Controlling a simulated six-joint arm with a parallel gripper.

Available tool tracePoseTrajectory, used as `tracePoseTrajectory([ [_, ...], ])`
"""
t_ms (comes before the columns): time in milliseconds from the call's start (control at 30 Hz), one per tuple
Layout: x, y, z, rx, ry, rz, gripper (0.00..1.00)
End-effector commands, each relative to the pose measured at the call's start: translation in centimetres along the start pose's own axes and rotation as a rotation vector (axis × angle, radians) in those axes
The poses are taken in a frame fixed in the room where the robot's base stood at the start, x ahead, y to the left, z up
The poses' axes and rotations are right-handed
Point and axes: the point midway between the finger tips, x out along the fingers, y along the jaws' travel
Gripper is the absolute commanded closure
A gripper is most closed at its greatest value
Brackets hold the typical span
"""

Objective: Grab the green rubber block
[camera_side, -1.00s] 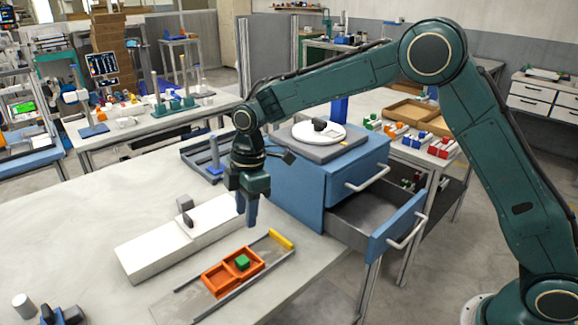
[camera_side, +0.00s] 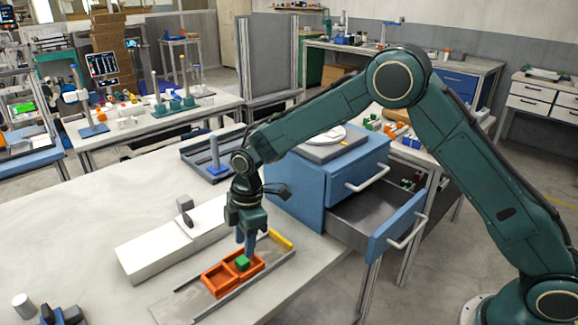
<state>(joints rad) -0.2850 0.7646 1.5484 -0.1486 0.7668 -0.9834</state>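The green rubber block (camera_side: 242,263) sits in the right compartment of an orange two-part tray (camera_side: 216,281) on the table. My gripper (camera_side: 248,249) points down just above and behind the block, its fingertips close to the block's top. From this side the fingers overlap, so I cannot tell the gap between them or whether they touch the block.
The tray lies between two grey rails (camera_side: 235,296) with a yellow stop (camera_side: 281,240) at the far end. A long white box (camera_side: 160,251) with a dark handle stands to the left. A blue cabinet (camera_side: 297,185) with an open drawer (camera_side: 372,220) stands to the right.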

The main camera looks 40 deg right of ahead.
Motion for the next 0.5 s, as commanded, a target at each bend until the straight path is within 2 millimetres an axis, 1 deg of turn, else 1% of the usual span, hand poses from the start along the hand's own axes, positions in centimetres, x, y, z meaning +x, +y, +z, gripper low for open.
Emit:
tracePoseTrajectory([
  [167, 0.4, 0.0, -0.1, 0.000, 0.000, -0.001, 0.64],
  [267, 1.3, 0.0, -0.1, 0.000, -0.001, -0.002, 0.64],
  [500, 4.0, 0.1, -0.3, 0.001, -0.001, -0.003, 0.64],
])
